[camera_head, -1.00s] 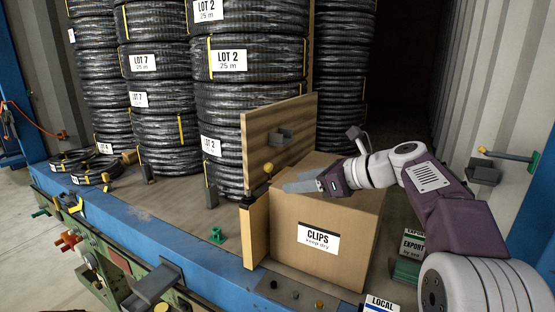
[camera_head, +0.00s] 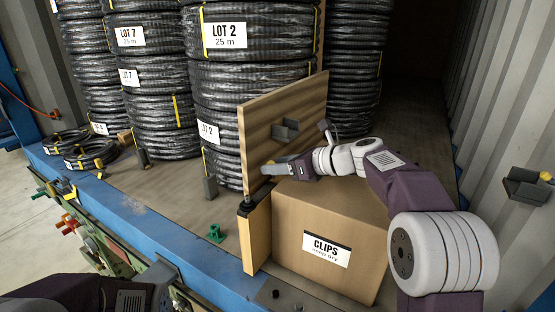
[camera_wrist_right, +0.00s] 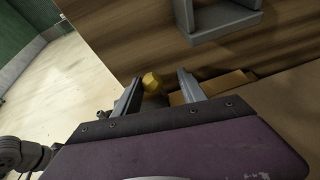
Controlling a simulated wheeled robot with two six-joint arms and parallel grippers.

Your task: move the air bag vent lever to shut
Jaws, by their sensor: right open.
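In the right wrist view a yellow knob (camera_wrist_right: 152,82), which looks like the end of the vent lever, sits between the two fingers of my right gripper (camera_wrist_right: 157,88). The fingers are open, apart on either side of it. I cannot tell whether either finger touches it. In the head view my right gripper (camera_head: 273,168) is in front of the wooden board, above a black fitting (camera_head: 246,205) on a tan upright piece (camera_head: 256,235). The knob is mostly hidden there.
A carton marked CLIPS (camera_head: 330,245) stands below my right wrist. A wooden board (camera_head: 285,115) with a grey bracket (camera_head: 285,130) rises behind it. Tall stacks of black hose coils (camera_head: 245,75) stand behind. A blue sill (camera_head: 150,225) runs along the front.

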